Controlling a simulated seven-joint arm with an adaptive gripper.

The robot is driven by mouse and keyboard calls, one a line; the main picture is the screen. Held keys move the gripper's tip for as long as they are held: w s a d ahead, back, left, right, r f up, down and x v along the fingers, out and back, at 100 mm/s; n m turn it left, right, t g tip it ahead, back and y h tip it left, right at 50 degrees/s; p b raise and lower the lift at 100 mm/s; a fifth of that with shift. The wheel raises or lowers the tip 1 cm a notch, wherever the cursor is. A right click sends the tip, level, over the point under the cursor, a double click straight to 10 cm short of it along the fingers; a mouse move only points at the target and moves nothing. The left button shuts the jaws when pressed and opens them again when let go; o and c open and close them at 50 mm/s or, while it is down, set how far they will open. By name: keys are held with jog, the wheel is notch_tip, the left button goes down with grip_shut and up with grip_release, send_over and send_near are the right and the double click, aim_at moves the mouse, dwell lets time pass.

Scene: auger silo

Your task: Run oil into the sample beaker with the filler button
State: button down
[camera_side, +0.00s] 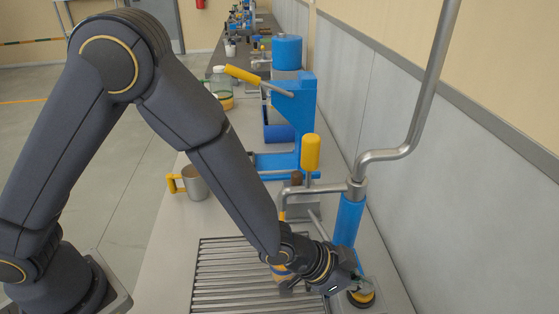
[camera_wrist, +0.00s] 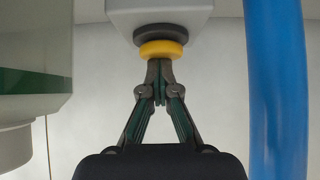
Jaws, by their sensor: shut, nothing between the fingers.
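The filler button, a yellow disc with a dark collar (camera_wrist: 162,46), sits on a pale grey housing in the wrist view. My gripper (camera_wrist: 159,68) is shut and empty, its fingertips at the yellow face; I cannot tell whether they press it. In the side view my gripper (camera_side: 345,284) is low at the right, close beside a yellow and dark round part (camera_side: 361,297) that looks like the button. I cannot pick out the sample beaker for certain; my arm hides part of the area above the grate.
A blue post (camera_side: 347,220) with a bent steel pipe stands behind my wrist; a blue column (camera_wrist: 276,90) is also close right in the wrist view. A slatted grate (camera_side: 225,275) lies left of the wrist. A steel mug (camera_side: 195,183) and blue press (camera_side: 307,110) stand further back.

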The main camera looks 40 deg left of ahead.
jog(key=shift+s+a+f, duration=0.4)
jog(key=shift+f, duration=0.3)
jog(key=r, duration=0.4)
jog(key=shift+w+d+r, duration=0.3)
jog(key=shift+r, duration=0.05)
jog(key=v, duration=1)
jog(key=shift+w+d+r, duration=0.15)
jog(key=shift+r, duration=0.35)
